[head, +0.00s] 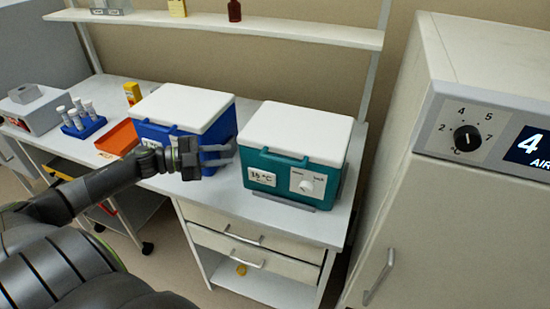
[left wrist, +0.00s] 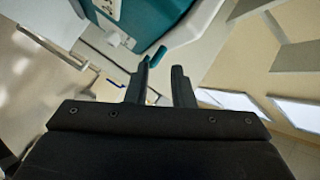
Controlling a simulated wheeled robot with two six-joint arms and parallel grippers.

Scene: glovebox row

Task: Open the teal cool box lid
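The teal cool box (head: 262,172) stands on the bench with its white lid (head: 297,131) shut. A teal handle bar (head: 285,158) runs along the front under the lid edge. My left gripper (head: 232,154) is at the box's left front, close to its corner, with its fingers pointing right. In the left wrist view my left gripper (left wrist: 161,75) is open and empty. Beyond its fingertips show a short teal bar end (left wrist: 155,55), the teal box (left wrist: 145,22) and its pale lid edge (left wrist: 203,22). My right gripper is not in view.
A blue cool box (head: 218,130) with a white lid stands left of the teal one, behind my left gripper. An orange tray (head: 118,138) and blue tube rack (head: 84,127) are farther left. A tall cabinet (head: 440,215) stands right. A shelf (head: 220,24) runs above.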

